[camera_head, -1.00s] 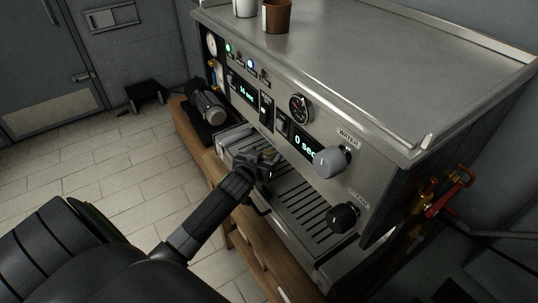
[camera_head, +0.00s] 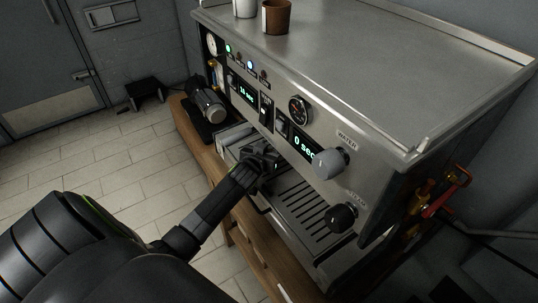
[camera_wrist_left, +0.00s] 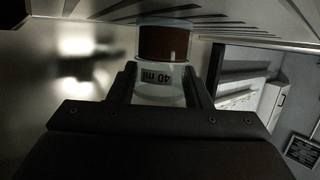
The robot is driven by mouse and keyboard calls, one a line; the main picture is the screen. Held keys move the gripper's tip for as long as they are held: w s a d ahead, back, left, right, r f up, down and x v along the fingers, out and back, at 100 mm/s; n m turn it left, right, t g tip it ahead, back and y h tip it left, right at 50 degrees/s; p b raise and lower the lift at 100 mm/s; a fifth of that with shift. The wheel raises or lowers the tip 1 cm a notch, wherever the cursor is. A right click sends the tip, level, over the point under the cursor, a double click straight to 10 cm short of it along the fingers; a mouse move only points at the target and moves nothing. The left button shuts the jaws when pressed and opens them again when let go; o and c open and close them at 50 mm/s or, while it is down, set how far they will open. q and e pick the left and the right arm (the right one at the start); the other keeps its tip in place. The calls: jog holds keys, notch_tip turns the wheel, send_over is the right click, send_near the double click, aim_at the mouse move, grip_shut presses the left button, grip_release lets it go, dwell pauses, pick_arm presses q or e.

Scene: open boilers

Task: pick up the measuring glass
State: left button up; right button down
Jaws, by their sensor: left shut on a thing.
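The measuring glass (camera_wrist_left: 163,86) shows in the left wrist view between my left gripper's fingers. My left gripper (camera_wrist_left: 160,78) is shut on the glass. In the head view my left gripper (camera_head: 264,157) is at the front of the espresso machine, above the drip tray, and the glass is hidden there. I cannot tell whether the glass touches the tray. My right gripper is not in view.
The steel espresso machine (camera_head: 390,70) stands on a wooden counter (camera_head: 197,145). Its slotted drip tray (camera_head: 300,213) is bare to the right of my gripper. A grey water knob (camera_head: 331,162) and a black steam knob (camera_head: 341,217) jut out nearby. Cups (camera_head: 277,16) stand on top.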

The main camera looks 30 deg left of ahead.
pick_arm(q)
jog(key=shift+c, duration=1.3)
jog(key=shift+r, duration=0.15)
